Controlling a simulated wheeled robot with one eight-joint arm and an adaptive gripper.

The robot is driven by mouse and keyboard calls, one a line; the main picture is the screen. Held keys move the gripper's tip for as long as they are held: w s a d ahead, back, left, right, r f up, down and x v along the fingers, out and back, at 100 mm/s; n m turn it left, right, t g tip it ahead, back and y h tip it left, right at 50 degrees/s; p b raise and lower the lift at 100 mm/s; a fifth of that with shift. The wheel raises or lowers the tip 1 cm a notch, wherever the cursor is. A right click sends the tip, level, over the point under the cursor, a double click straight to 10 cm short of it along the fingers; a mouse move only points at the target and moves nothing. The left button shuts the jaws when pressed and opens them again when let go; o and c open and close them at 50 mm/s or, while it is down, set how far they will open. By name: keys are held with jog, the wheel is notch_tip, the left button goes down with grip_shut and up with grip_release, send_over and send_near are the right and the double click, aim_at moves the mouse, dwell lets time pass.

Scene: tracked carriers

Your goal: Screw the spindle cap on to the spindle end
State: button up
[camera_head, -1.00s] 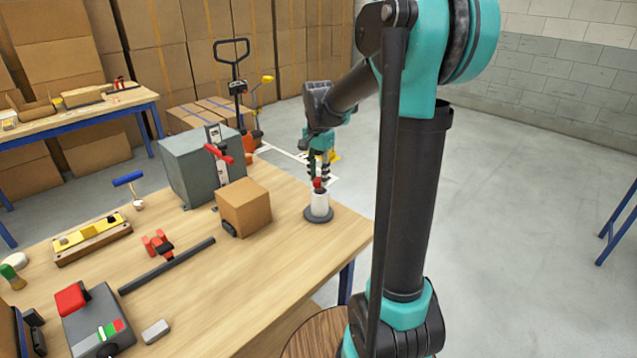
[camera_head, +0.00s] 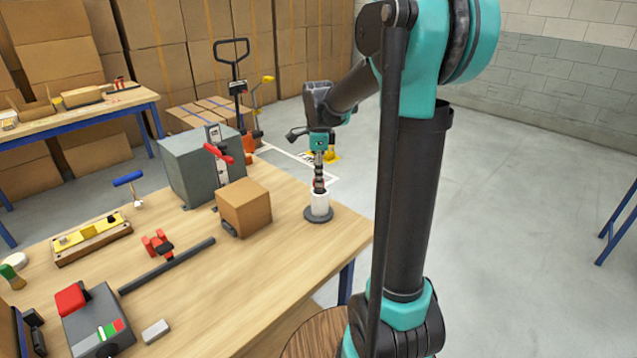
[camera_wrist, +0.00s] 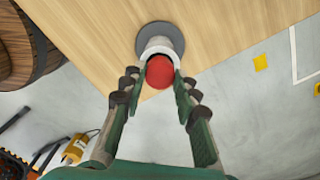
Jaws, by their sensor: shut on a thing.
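The spindle is a white upright cylinder (camera_head: 320,203) on a dark round base (camera_head: 318,215) near the table's right corner. In the wrist view its pale body (camera_wrist: 157,46) and grey base (camera_wrist: 168,31) show beyond the red cap (camera_wrist: 160,72). My gripper (camera_head: 319,185) points down at the top of the spindle. In the wrist view my gripper's two fingers (camera_wrist: 159,78) lie on either side of the red cap and are shut on it. The cap sits at the spindle's top end; the thread between them is hidden.
A cardboard box (camera_head: 244,206) stands left of the spindle, with a grey machine (camera_head: 196,163) behind it. A dark bar (camera_head: 167,266) and a red-buttoned control box (camera_head: 95,316) lie nearer. The table's right edge is close to the spindle.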

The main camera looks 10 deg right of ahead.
jog(key=shift+m, duration=0.5)
jog(key=m, duration=0.3)
jog(key=shift+m, duration=0.4)
jog(key=m, duration=0.6)
jog(key=o, duration=1)
jog(key=shift+o, duration=0.2)
